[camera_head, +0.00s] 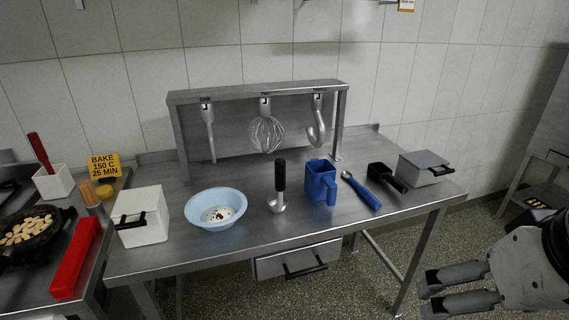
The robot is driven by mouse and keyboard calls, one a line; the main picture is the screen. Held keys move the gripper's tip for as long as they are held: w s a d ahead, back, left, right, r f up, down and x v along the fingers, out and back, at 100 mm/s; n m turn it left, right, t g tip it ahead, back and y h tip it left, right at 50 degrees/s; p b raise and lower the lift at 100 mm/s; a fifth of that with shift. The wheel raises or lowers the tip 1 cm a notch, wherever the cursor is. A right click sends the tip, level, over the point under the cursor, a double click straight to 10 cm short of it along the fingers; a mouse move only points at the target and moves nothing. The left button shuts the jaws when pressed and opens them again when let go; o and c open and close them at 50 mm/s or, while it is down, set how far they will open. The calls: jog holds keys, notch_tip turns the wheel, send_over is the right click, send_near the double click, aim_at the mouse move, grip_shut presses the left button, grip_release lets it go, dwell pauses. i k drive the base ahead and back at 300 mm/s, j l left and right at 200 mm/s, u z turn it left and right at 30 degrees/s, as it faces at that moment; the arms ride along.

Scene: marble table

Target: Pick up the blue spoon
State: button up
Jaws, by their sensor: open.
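The blue spoon (364,192) lies on the metal table, right of centre, with its blue handle toward the front edge and its silvery bowl toward the back. A blue jug (320,183) stands just left of it, and a black-handled scoop (386,177) lies just right of it. My gripper (424,292) is at the lower right, off the table's front right side and well apart from the spoon. Its two grey fingers are spread and nothing is between them.
The metal table (262,232) also holds a light-blue bowl (215,207), an upright black-handled ladle (280,180), a white box (141,216) and a grey lidded box (424,168). A rack (258,91) with hanging whisk and hooks stands behind. The front right tabletop is clear.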

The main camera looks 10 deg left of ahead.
aim_at(369, 197)
jog(key=i+j+z, duration=0.45)
jog(key=i+j, duration=0.5)
